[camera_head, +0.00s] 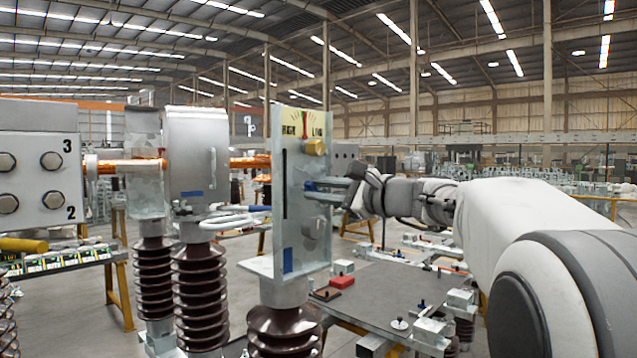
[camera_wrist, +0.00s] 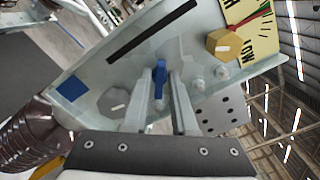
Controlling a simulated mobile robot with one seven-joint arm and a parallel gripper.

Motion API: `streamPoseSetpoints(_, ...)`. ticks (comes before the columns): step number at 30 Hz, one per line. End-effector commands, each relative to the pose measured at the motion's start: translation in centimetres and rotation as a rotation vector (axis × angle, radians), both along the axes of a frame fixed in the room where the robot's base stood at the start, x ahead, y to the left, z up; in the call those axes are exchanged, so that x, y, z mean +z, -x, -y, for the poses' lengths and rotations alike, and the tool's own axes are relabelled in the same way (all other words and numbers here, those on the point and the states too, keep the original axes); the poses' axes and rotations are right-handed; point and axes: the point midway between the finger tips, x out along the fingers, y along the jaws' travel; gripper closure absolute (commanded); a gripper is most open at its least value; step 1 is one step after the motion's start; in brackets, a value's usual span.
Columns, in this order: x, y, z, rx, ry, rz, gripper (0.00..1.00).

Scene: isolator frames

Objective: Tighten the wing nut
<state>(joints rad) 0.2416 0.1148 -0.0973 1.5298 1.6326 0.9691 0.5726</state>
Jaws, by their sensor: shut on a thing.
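The blue wing nut (camera_wrist: 160,78) sits on the face of a grey-green metal plate (camera_wrist: 110,75). In the wrist view it stands between the two fingertips of my gripper (camera_wrist: 161,88), which is shut on it. In the head view my gripper (camera_head: 322,190) reaches the plate (camera_head: 292,225) from the right. The wing nut (camera_head: 309,186) shows there as a small blue spot at the fingertips. Its threaded part is hidden.
The plate carries a yellow HIGH/LOW dial (camera_head: 303,123) with a brass knob (camera_head: 314,147), a long slot and a blue square. It stands on a brown ribbed insulator (camera_head: 285,330).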

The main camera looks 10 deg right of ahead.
Motion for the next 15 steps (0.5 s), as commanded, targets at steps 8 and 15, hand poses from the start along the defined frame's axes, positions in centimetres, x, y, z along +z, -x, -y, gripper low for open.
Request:
streamPoseSetpoints(8,0.34,-0.02,0.13,-0.002,-0.214,-0.157,1.0)
streamPoseSetpoints(15,0.3,-0.05,0.11,-0.001,-0.386,-0.283,1.0)
